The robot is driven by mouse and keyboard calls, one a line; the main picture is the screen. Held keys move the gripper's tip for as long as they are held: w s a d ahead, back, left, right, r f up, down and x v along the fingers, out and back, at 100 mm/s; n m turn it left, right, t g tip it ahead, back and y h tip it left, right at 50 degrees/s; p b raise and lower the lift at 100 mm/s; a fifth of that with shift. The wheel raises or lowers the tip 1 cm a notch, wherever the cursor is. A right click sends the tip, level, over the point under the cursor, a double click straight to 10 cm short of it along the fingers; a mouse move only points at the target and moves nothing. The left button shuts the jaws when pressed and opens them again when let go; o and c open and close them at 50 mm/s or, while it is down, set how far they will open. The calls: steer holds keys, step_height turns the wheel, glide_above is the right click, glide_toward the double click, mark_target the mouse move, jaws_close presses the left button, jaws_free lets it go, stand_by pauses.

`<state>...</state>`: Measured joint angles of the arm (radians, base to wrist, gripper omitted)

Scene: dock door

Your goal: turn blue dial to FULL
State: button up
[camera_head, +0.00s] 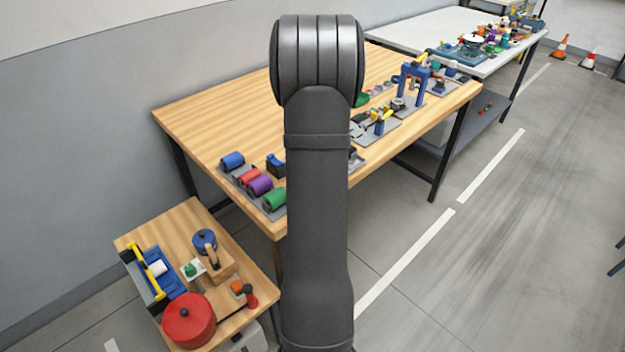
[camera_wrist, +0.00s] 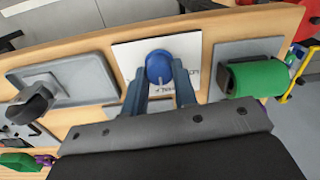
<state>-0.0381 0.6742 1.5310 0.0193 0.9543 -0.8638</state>
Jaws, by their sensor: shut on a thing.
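The blue dial (camera_wrist: 159,64) sits on a white plate (camera_wrist: 128,54) on the wooden table in the wrist view. A small light mark shows on its near side. My gripper (camera_wrist: 160,76) has one blue-grey finger on each side of the dial and is shut on it. Dark lettering shows around the dial but is partly hidden by the fingers and too small to read. The dial cannot be made out in the head view, where my arm blocks the middle of the table.
In the wrist view, a green roll (camera_wrist: 257,78) on a grey plate stands close right of the dial. A grey plate with a black handle (camera_wrist: 36,104) lies left. The large wooden table (camera_head: 230,110) holds several coloured rolls. A small table (camera_head: 222,290) carries a red pot (camera_head: 189,320).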

steer(key=m, duration=0.5)
steer(key=shift+d+m, duration=0.1)
steer(key=shift+m, duration=0.2)
steer(key=m, duration=0.5)
steer(key=shift+m, duration=0.3)
stand_by(0.3)
steer(key=o, duration=1)
steer(key=r, duration=1.7)
steer(key=shift+d+r, duration=0.2)
steer(key=shift+d, duration=0.05)
steer(key=shift+f, duration=0.1)
steer(key=f, duration=1.7)
steer(key=shift+a+f, duration=0.15)
steer(key=shift+a, duration=0.1)
